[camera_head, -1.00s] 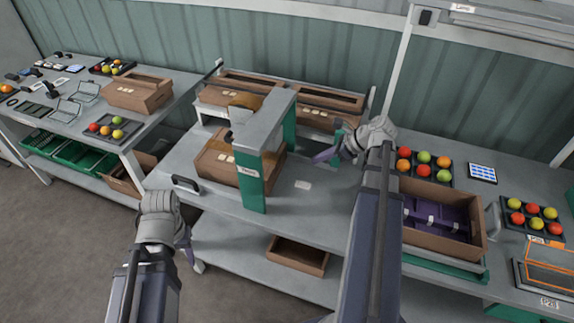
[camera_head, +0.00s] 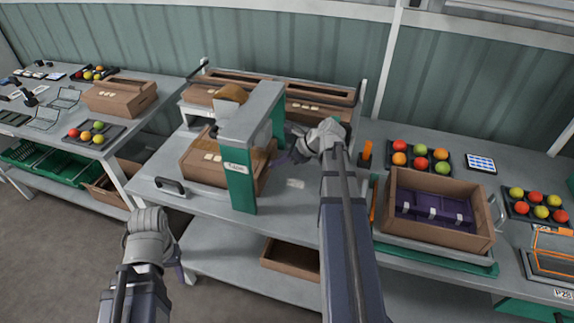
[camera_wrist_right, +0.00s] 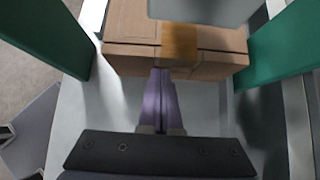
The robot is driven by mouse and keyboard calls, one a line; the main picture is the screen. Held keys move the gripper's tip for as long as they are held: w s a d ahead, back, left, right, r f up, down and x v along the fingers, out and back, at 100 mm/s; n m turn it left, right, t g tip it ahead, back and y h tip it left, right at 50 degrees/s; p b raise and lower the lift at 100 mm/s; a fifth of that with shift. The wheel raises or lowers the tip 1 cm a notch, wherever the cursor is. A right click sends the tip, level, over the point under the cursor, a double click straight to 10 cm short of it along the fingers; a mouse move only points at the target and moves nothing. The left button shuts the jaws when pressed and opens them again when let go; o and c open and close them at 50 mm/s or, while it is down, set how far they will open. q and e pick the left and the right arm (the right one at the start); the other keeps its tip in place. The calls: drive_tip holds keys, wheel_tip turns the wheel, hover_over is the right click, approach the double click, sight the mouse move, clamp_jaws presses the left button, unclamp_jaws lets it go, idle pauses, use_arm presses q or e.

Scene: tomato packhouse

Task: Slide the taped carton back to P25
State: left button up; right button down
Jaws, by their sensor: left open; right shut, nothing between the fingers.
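The brown carton (camera_head: 203,171) sits under the green-and-grey taping machine (camera_head: 240,185). In the right wrist view the carton (camera_wrist_right: 128,62) has an orange-brown tape strip (camera_wrist_right: 180,45) over its middle seam, down onto the near face. My right gripper (camera_head: 279,159) is shut and empty on the carton's right side. Its purple fingertips (camera_wrist_right: 162,73) are at the carton's near face, seemingly touching it. My left gripper (camera_head: 179,263) is open and empty, low in front of the bench. I cannot pick out a readable P25 mark beside the carton.
The machine's green posts flank the carton closely. A black handle (camera_head: 170,186) lies on the bench to the left. An open carton with a purple insert (camera_head: 395,196) and a tray of tomatoes (camera_head: 420,172) stand right. More cartons (camera_head: 325,92) stand behind. An orange-outlined spot (camera_head: 553,245) is far right.

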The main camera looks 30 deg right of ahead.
sight(262, 161)
drive_tip(key=shift+w+a, duration=0.3)
drive_tip(key=shift+w, duration=0.05)
drive_tip(key=shift+w+a, duration=1.2)
drive_tip(key=shift+w, duration=0.15)
drive_tip(key=shift+s, duration=0.1)
drive_tip(key=shift+s+d, duration=0.15)
use_arm(q)
wheel_tip(262, 161, up, 7)
drive_tip(key=d+p, duration=0.1)
drive_tip(key=p, duration=0.6)
drive_tip(key=shift+s+d, duration=0.4)
drive_tip(key=shift+s, duration=0.05)
use_arm(e)
drive_tip(key=s+d+f+v, duration=0.1)
drive_tip(key=v, duration=1.1)
drive_tip(key=shift+s+d+f, duration=0.2)
drive_tip(key=shift+s, duration=0.15)
